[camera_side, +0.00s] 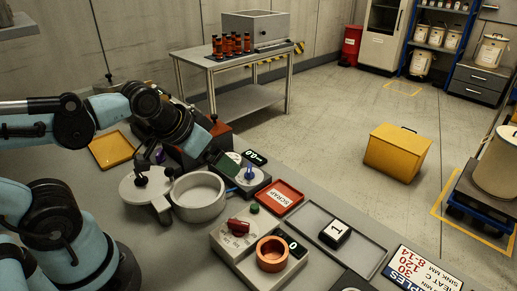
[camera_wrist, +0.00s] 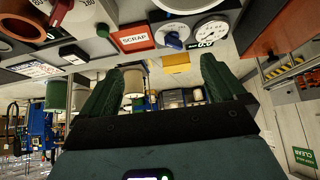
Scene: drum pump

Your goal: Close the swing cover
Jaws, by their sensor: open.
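The swing cover (camera_side: 146,187) is a pale grey round lid with a black knob (camera_side: 141,180). In the side view it sits swung out to the left of the open round grey pot (camera_side: 199,197), leaving the pot's mouth uncovered. My gripper (camera_side: 225,165) is above and behind the pot, right of the cover, and touches neither as far as I can see. Its two green fingers are wide apart with nothing between them in the wrist view (camera_wrist: 168,82). The cover does not show clearly in the wrist view; a pale round rim (camera_wrist: 185,4) is cut off at the top edge.
A gauge box with a blue knob (camera_side: 249,172) stands right of the pot. A red SCRAP tray (camera_side: 281,196), a grey tray (camera_side: 315,217) and a control box with a red knob (camera_side: 238,227) lie further right and front. A yellow tray (camera_side: 111,148) is behind left.

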